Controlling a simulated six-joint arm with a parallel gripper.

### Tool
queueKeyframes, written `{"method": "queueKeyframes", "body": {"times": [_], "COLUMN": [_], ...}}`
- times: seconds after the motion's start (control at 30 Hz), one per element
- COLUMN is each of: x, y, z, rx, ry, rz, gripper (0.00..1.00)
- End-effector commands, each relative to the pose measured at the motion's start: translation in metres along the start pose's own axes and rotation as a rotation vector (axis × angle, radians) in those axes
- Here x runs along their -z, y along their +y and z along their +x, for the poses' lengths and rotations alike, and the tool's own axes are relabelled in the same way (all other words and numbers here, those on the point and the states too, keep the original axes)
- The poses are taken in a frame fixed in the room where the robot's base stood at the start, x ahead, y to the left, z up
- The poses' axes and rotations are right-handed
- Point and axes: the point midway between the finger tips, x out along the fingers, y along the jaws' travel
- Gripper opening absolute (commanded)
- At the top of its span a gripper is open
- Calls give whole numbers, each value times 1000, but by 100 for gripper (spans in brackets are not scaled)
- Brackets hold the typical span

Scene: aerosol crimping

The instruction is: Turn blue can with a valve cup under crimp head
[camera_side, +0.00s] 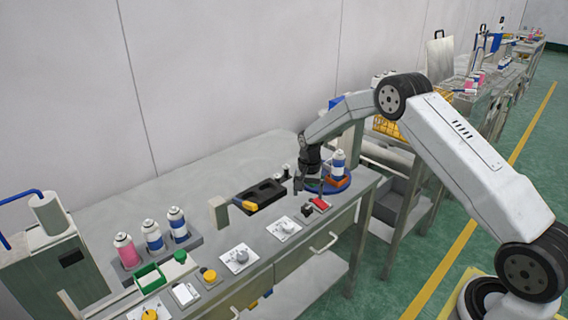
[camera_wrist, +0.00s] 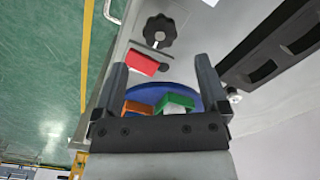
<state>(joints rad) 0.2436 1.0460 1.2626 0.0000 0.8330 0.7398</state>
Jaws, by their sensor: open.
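In the side view a white can with a blue band (camera_side: 338,164) stands upright on a round blue turntable (camera_side: 341,188) at the right end of the bench. Its top is too small to tell whether a valve cup is in it. My gripper (camera_side: 298,188) points down just left of the can, apart from it. In the wrist view my gripper (camera_wrist: 161,72) is open, with nothing between its fingers. The blue turntable (camera_wrist: 165,88) shows behind them, with an orange block (camera_wrist: 138,107) and a green block (camera_wrist: 178,101) on it. I cannot make out the crimp head.
A red block (camera_wrist: 143,61) and a black knob (camera_wrist: 160,31) lie near the turntable. A black tray (camera_side: 258,194) is left of my gripper. A rack holds a pink can (camera_side: 127,250) and two blue-banded cans (camera_side: 153,237). The bench's back middle is clear.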

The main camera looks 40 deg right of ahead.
Motion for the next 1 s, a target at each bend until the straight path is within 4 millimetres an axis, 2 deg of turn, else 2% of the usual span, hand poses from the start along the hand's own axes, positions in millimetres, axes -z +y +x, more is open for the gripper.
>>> {"method": "queueKeyframes", "body": {"times": [0.2,0.4,0.6,0.87,0.93,1.0], "x": [-1,0,0,0,0,0], "y": [0,0,0,0,0,0], "z": [28,47,56,57,57,57], "rx": [-2,0,0,0,0,0], "ry": [-2,0,0,1,0,0], "rz": [0,0,-1,-1,-1,-1], "gripper": [94,94,94,94,78,55]}}
